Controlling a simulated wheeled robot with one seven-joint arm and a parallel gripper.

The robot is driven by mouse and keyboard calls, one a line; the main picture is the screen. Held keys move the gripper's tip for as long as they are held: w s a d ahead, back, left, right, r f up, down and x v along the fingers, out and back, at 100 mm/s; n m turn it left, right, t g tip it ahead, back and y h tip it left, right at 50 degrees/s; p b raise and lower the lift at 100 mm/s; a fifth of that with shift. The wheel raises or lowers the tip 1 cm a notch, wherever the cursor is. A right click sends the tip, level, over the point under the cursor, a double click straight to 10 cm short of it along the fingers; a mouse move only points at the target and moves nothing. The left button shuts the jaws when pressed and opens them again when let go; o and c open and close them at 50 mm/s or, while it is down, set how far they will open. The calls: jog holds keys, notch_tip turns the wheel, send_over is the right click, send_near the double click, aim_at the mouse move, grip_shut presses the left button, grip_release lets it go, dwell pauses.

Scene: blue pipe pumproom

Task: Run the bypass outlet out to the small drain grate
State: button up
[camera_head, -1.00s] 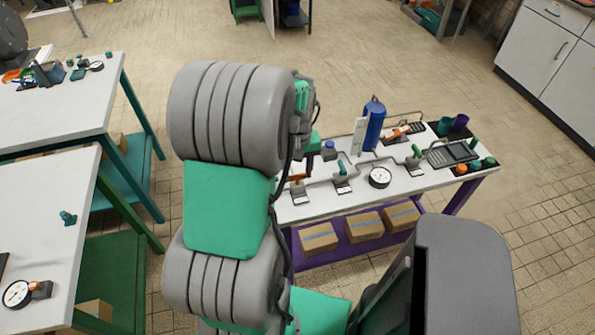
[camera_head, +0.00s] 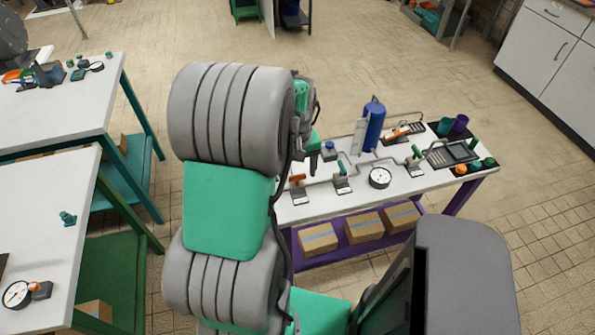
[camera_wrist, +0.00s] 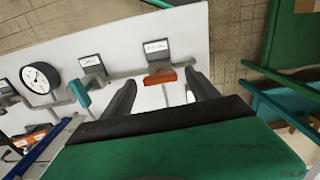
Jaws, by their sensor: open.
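My gripper (camera_wrist: 163,84) is open, with one dark finger on each side of an orange valve handle (camera_wrist: 160,77) in the wrist view. I cannot tell whether the fingers touch it. In the head view my gripper (camera_head: 315,158) is partly hidden behind my arm, above the orange-handled valve (camera_head: 298,180) at the table's left end. Pipework (camera_head: 355,177) links this valve to a green-handled valve (camera_head: 342,168) and another green-handled valve (camera_head: 416,152). A small dark grate (camera_head: 414,128) lies at the back and a larger one (camera_head: 452,153) at the right. Which pipe end is the bypass outlet is unclear.
A round gauge (camera_head: 380,177) and a blue cylinder (camera_head: 374,125) stand amid the pipes. Another orange-handled valve (camera_head: 399,132) is at the back. Cups (camera_head: 459,123) and coloured knobs (camera_head: 475,166) crowd the right end. The white tabletop's front strip (camera_head: 345,203) is clear.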

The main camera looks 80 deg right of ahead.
aim_at(297, 175)
notch_tip(297, 175, up, 8)
jog(key=shift+f+b, duration=0.1)
jog(key=shift+b, duration=0.25)
dwell(0.4)
